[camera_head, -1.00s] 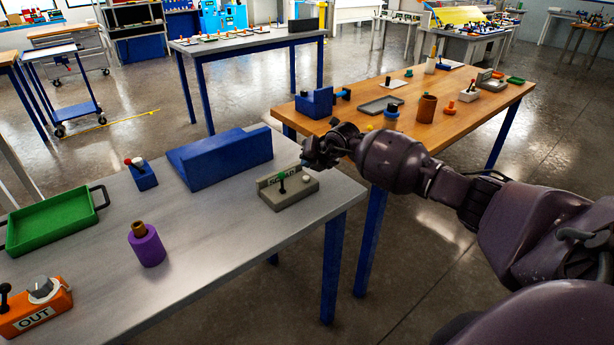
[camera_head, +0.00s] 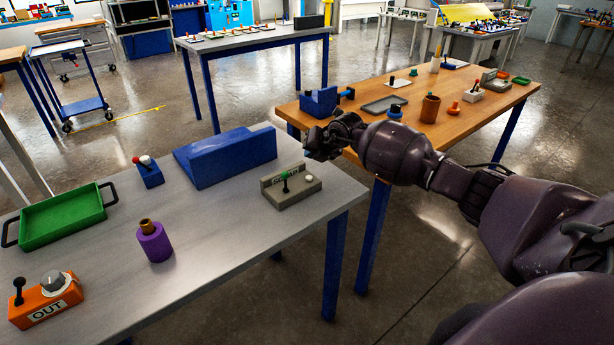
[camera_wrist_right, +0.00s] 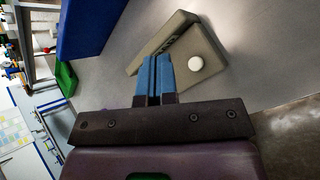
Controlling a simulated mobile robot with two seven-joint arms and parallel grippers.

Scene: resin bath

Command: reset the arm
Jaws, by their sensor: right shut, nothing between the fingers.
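My right arm reaches in from the right. My left gripper is out of view.
The grey table (camera_head: 215,235) also holds a blue angled block (camera_head: 225,160), a small blue box (camera_head: 150,174), a purple cylinder (camera_head: 155,242), a green tray (camera_head: 62,218) and an orange OUT box (camera_head: 48,301). A wooden table (camera_head: 465,115) with several items stands behind my arm.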

